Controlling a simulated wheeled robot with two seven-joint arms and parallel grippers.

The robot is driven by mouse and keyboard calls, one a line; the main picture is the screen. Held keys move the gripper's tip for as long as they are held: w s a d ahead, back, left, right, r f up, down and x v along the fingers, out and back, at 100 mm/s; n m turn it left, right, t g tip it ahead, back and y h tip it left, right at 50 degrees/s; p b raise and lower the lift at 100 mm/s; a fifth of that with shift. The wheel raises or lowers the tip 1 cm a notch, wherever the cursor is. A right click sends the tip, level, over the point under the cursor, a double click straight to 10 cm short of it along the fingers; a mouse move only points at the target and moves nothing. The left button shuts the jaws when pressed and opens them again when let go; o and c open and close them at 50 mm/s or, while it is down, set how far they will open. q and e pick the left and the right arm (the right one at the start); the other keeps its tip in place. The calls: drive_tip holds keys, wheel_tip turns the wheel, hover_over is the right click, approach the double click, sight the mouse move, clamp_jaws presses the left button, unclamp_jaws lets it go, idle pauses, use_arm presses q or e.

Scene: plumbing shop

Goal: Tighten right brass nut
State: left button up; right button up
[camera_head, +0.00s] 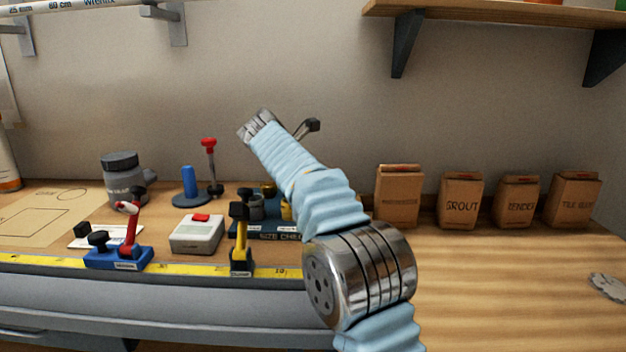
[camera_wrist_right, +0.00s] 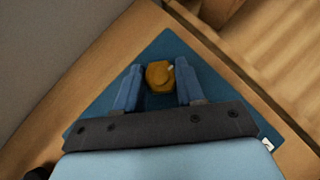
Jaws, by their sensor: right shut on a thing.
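A brass nut (camera_wrist_right: 160,77) shows in the right wrist view above a dark blue base (camera_wrist_right: 172,48). My right gripper (camera_wrist_right: 158,70) has its two blue fingers on either side of the nut and is shut on it. In the head view my right arm comes up from the bottom and hides most of this spot. A bit of yellow brass (camera_head: 286,210) shows beside the arm, by a blue board (camera_head: 262,234) lettered "SIZE CHE...". I cannot tell whether another nut is hidden behind the arm. My left gripper is not in view.
Left on the bench are a blue clamp block with a red lever (camera_head: 128,240), a white box with a red button (camera_head: 197,234), a yellow-and-black tool (camera_head: 241,240) and a grey jar (camera_head: 122,178).

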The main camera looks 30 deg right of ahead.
drive_tip(key=o, duration=1)
drive_tip(key=shift+o, duration=0.2)
drive_tip(key=v, duration=1.4)
drive_tip(key=shift+d, duration=0.1)
